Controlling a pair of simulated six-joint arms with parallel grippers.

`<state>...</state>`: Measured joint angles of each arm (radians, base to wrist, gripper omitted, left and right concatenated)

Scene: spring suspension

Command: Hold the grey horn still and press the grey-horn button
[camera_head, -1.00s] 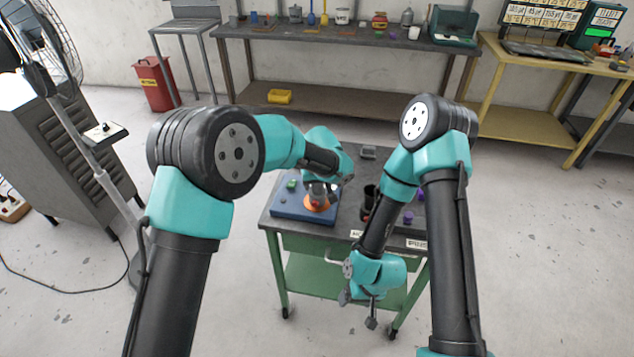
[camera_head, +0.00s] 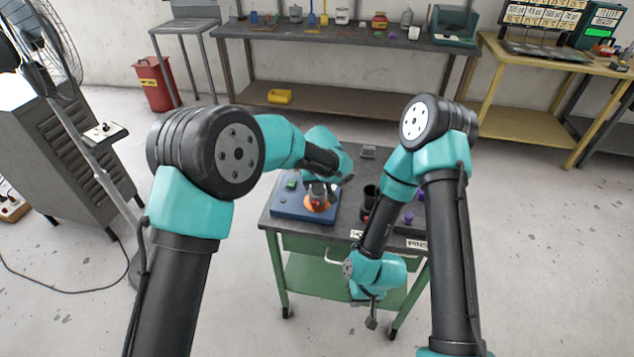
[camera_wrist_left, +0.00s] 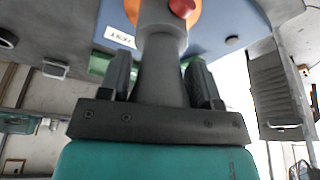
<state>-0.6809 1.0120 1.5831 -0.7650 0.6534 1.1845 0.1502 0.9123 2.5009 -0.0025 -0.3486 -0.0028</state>
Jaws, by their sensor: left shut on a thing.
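In the left wrist view, the grey horn (camera_wrist_left: 160,72) is a grey flared body standing between the two dark fingers of my left gripper (camera_wrist_left: 159,80), which is shut on it. An orange disc and a red knob (camera_wrist_left: 182,7) show beyond it at the top edge. In the head view, my left gripper (camera_head: 320,190) is over the orange disc (camera_head: 318,204) on a blue base (camera_head: 291,209), and mostly hides the horn. A green button (camera_head: 291,184) sits on that base, left of the gripper. My right gripper (camera_head: 370,312) hangs in front of the cart, apart from the base; its finger opening is unclear.
The base stands on the dark top of a green cart (camera_head: 349,160). A dark cup (camera_head: 370,192) and purple pieces (camera_head: 408,217) stand to its right, partly behind my right arm. A small grey box (camera_head: 368,152) is at the back. A white "TEST" label (camera_wrist_left: 120,37) is on the base.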

